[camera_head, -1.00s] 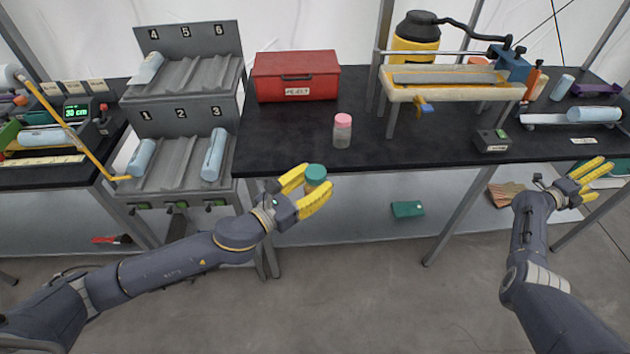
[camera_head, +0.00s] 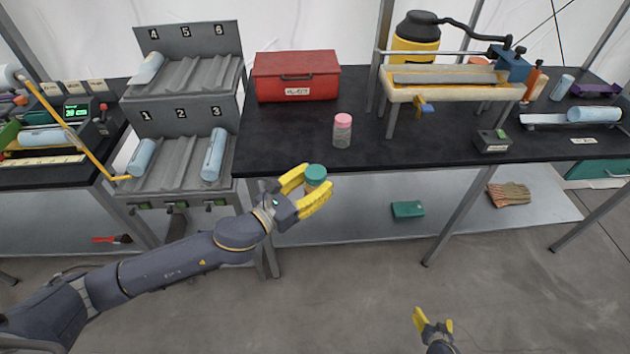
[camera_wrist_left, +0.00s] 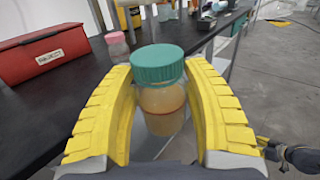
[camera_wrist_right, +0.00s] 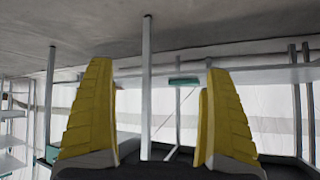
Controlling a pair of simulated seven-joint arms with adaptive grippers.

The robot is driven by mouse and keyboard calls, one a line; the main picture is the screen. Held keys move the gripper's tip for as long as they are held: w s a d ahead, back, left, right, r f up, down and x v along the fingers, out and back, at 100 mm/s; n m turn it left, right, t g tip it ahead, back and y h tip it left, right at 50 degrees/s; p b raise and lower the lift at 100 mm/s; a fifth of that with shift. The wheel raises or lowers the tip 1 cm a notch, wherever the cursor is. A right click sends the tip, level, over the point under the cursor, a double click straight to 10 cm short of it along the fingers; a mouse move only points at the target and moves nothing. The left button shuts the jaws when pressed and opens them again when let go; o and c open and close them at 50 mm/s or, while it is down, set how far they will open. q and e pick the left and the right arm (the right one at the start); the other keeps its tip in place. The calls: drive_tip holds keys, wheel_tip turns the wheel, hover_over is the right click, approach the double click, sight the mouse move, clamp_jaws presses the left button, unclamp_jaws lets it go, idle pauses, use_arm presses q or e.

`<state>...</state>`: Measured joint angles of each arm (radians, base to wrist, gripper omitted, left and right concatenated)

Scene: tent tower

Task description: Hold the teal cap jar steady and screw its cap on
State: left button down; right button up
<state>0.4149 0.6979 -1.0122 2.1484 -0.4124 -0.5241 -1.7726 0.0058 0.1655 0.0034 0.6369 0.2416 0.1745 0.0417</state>
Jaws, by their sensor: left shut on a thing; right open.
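The teal cap jar (camera_head: 315,179) is held upright in my left gripper (camera_head: 306,191), in front of the table's front edge. In the left wrist view the yellow fingers of my left gripper (camera_wrist_left: 163,110) close around the jar body. I cannot tell whether the cap is threaded on. My right gripper (camera_head: 434,322) is low at the bottom of the head view, away from the jar. In the right wrist view it is open (camera_wrist_right: 160,115) and empty.
A pink cap jar (camera_head: 342,131) stands on the black table (camera_head: 290,150) behind the held jar. A red box (camera_head: 297,76) is behind it. A grey rack (camera_head: 186,160) stands left, and a press-like fixture (camera_head: 445,88) right. The floor space between my arms is clear.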

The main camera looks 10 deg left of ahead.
drive_tip(key=s+a+f+n+g, duration=0.2)
drive_tip(key=s+a+f, duration=0.1)
drive_tip(key=s, duration=0.9)
drive_tip(key=s+a+f+n+g+y, duration=0.1)
drive_tip(key=s+a+f+n+g, duration=0.2)
drive_tip(key=s, duration=1)
drive_tip(key=s+a+f+n+g+y, duration=0.1)
drive_tip(key=s+a+f+n+g, duration=0.1)
drive_tip(key=s+a+f, duration=0.3)
drive_tip(key=s+a, duration=0.3)
drive_tip(key=s, duration=0.4)
drive_tip(key=shift+s+g, duration=0.25)
drive_tip(key=shift+g, duration=0.15)
use_arm(q)
drive_tip(key=shift+r, duration=0.1)
